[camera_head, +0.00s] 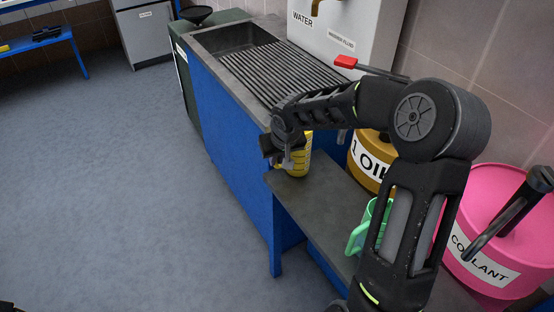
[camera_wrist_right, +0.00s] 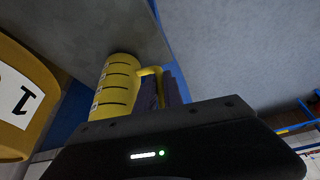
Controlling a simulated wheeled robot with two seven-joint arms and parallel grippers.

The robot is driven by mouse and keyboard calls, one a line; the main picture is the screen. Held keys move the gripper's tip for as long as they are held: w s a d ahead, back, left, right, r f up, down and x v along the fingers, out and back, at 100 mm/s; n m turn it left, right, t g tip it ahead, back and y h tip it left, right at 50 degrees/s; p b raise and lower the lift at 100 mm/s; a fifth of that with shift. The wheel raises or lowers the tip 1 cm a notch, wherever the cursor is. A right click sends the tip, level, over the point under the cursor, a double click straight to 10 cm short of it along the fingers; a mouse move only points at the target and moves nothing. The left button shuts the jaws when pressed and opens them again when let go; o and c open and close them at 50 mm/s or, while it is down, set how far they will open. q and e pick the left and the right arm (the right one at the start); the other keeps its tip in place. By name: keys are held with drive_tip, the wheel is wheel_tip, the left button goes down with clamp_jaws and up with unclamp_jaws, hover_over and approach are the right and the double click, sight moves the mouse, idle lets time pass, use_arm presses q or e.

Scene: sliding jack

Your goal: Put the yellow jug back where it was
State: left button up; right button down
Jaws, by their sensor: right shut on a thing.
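The yellow jug (camera_head: 299,162) is at the far end of the low grey bench (camera_head: 315,205), close to the sink unit. It looks upright. My right gripper (camera_head: 284,160) is at its left side, and the arm partly hides the jug's top. In the right wrist view the yellow jug (camera_wrist_right: 115,88) has dark marks along its side. There my right gripper (camera_wrist_right: 161,90) is shut on the jug's handle. The jug's base is at or just over the bench top; I cannot tell whether it touches.
A green jug (camera_head: 364,228), an orange oil drum (camera_head: 372,158) and a pink coolant drum (camera_head: 488,225) stand along the bench. A ribbed sink unit (camera_head: 225,125) lies beyond, with a white water tank (camera_head: 330,35) behind it. The floor at left is clear.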

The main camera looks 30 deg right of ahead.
drive_tip(key=shift+f, duration=0.3)
drive_tip(key=shift+f, duration=0.15)
drive_tip(key=c, duration=1.5)
unclamp_jaws()
drive_tip(key=shift+o, duration=0.2)
drive_tip(key=shift+r, duration=0.2)
drive_tip(key=v, duration=1.2)
drive_tip(key=shift+p, duration=0.3)
